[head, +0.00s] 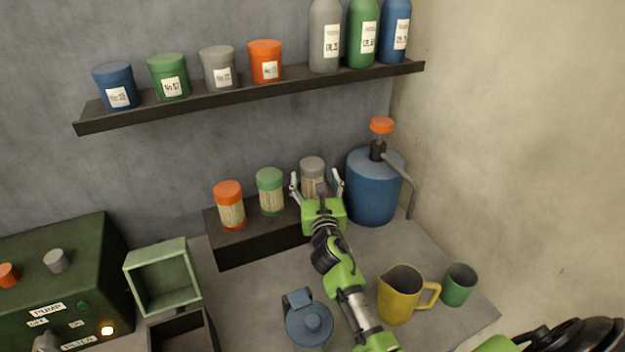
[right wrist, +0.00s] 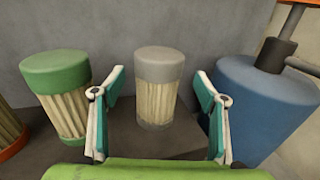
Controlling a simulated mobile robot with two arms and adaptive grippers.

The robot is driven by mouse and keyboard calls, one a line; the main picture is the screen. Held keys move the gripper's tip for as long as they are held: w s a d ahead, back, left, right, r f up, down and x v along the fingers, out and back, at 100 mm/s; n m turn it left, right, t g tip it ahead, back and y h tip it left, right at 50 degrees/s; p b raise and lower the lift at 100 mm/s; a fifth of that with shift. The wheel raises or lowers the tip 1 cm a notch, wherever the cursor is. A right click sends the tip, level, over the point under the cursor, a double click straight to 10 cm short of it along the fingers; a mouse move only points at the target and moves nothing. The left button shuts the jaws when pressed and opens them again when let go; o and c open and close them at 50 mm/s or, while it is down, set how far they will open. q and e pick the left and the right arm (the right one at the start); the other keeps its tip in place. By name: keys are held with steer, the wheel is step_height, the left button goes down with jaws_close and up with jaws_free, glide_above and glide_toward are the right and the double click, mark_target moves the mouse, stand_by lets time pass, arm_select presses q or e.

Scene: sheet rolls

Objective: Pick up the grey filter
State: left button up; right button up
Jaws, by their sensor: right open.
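The grey filter (head: 312,171) has a grey cap and a pale pleated body. It stands upright at the right end of a dark block, right of a green filter (head: 270,190) and an orange filter (head: 229,204). My right gripper (head: 317,183) is open, with its fingers either side of the grey filter in the head view. In the right wrist view, the grey filter (right wrist: 158,88) shows upright between and beyond the two open fingers (right wrist: 160,95), with no visible contact. My left gripper is not in view.
A blue pump drum (head: 374,188) stands close right of the grey filter. The dark block (head: 262,240) bears the filters. A shelf (head: 250,95) with jars and bottles hangs above. A yellow jug (head: 398,296), a green cup (head: 459,285) and a blue lidded vessel (head: 308,322) stand in front.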

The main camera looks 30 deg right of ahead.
steer(key=x, duration=0.3)
steer(key=shift+w+a, duration=0.1)
steer(key=shift+w, duration=0.15)
steer(key=shift+c, duration=0.3)
steer(key=shift+r, duration=0.15)
steer(key=c, duration=1.4)
